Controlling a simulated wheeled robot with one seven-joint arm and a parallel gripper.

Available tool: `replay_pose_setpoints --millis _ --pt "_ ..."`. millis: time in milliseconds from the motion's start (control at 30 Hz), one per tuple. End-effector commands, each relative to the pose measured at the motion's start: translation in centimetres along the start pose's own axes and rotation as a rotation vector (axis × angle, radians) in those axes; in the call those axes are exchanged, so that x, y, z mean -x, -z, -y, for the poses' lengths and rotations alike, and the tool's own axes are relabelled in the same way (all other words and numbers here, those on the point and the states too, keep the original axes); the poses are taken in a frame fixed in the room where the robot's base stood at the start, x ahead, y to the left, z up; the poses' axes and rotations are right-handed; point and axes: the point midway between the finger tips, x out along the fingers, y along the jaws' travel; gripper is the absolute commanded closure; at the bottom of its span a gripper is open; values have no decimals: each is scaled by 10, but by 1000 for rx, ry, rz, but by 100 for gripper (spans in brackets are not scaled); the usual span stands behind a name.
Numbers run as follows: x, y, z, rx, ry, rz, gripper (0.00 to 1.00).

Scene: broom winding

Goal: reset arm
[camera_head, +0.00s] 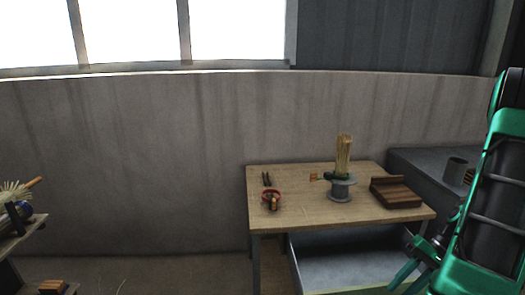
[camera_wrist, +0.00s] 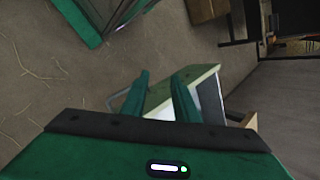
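My gripper (camera_head: 404,286) is at the lower right of the head view, in front of the workbench's right end and below its top. Its two green fingers stand apart, with nothing between them. In the wrist view the fingers of my gripper (camera_wrist: 161,76) also show a gap, with a pale-edged box-like thing (camera_wrist: 205,82) beyond them. My green arm runs down the right side of the head view and hides part of the grey surface there.
A wooden workbench (camera_head: 310,179) stands against the wall. A grey cup (camera_head: 455,170) stands right. A shelf (camera_head: 22,236) is at left.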

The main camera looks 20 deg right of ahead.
Motion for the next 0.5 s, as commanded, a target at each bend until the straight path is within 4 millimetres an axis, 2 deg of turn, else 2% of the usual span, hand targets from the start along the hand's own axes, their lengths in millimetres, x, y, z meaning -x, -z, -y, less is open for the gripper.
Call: replay_pose_setpoints --millis 33,100,500 --pt "7 -6 14 13 -49 -2 73" --pt "14 -15 28 19 -108 -5 73" --pt "46 -81 98 68 -382 -87 73"
